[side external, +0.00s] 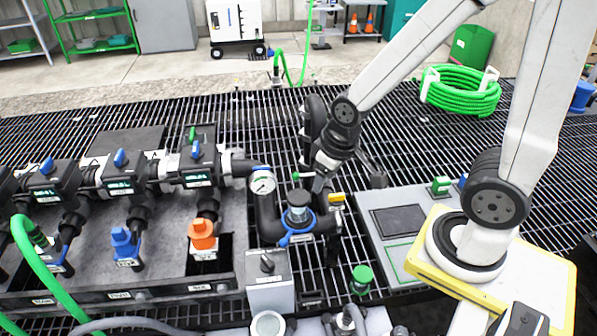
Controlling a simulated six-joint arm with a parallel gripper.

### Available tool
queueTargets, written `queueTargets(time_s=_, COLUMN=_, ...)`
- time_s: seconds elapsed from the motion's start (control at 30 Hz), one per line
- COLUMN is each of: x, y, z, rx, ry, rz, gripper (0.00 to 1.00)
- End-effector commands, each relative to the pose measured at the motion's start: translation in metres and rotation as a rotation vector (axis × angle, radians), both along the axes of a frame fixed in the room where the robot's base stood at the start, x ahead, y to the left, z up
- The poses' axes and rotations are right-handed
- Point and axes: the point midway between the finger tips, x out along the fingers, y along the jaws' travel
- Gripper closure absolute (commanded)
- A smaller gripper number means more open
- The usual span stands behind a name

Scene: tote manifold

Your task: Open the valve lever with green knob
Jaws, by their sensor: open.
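A small green knob (296,176) on a short pale lever shows just left of my gripper (322,181), above the dark pipework right of the pressure gauge (262,182). My gripper points down and is open. Its fingertips are close to the lever and partly merge with the dark fittings, so I cannot tell whether they touch it. Another green-tipped handle (193,134) stands upright above the right-hand valve of the manifold (124,178), behind a blue handle (196,149).
Blue handles top the other manifold valves. An orange cap (202,233) and a blue cap (124,242) stand in front. A coiled green hose (461,90) lies on the grating behind.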

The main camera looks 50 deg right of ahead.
Motion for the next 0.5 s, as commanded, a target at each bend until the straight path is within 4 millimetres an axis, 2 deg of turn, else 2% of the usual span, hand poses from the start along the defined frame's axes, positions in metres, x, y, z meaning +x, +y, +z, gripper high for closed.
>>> queueTargets(time_s=0.27, x=0.0, y=0.0, z=0.0, rx=0.0, ry=0.0, rz=0.0, gripper=0.43)
queueTargets(time_s=0.43, x=0.0028, y=-0.0006, z=0.0004, rx=0.001, ry=0.001, rz=-0.004, gripper=0.93)
queueTargets(time_s=0.47, x=0.0044, y=-0.001, z=0.0006, rx=0.0, ry=0.002, rz=-0.006, gripper=1.0)
queueTargets(time_s=0.5, x=0.007, y=-0.0018, z=0.0009, rx=0.001, ry=0.005, rz=-0.01, gripper=1.0)
